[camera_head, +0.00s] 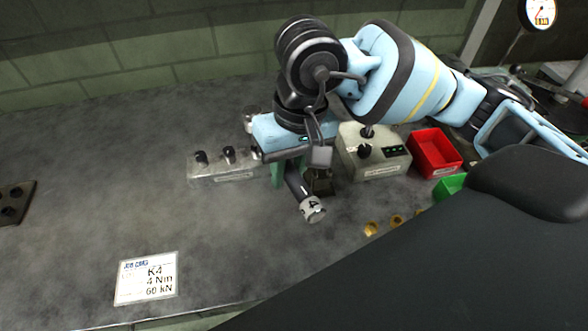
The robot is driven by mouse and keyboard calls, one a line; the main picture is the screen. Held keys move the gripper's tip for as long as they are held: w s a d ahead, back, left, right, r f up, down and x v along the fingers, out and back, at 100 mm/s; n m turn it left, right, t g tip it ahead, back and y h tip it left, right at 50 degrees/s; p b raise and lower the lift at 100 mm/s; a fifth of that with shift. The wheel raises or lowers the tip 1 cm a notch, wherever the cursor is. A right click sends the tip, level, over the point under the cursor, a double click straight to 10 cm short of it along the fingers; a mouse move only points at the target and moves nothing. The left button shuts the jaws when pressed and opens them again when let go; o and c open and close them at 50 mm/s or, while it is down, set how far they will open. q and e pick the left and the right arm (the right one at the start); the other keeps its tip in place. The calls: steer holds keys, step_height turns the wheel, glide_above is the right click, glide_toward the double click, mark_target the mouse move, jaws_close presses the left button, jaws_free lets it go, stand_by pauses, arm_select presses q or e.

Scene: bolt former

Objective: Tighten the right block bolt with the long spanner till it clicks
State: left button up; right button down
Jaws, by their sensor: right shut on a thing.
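My right gripper (312,152) comes in from the right, over the middle of the bench. It is shut on a dark-handled tool (298,184), seemingly the long spanner, whose grey end (313,208) is marked 4 and points toward the camera. The tool's far end is hidden behind the gripper. Just left of the gripper lies a low grey block (222,173) with a front label and two dark bolt-like heads; the right head (228,152) is nearer the gripper. I cannot tell whether the tool touches it. My left gripper is not in view.
A beige control box (374,158) with a knob stands right of the gripper, then a red bin (435,151) and a green bin (448,186). Several brass pieces (371,229) lie in front. A job card (147,278) lies front left. The left bench is mostly clear.

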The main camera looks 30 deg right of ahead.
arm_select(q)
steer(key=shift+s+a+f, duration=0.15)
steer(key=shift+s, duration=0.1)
arm_select(e)
steer(key=shift+a, duration=0.1)
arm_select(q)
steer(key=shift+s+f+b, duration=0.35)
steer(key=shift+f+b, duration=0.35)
arm_select(e)
step_height(320, 180, down, 4)
arm_select(q)
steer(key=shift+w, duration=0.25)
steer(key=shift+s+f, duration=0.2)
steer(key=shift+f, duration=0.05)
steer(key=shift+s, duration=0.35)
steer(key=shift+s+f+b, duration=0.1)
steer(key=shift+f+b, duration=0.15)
steer(key=shift+b, duration=0.15)
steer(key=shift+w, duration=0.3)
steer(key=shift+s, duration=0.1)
stand_by(0.5)
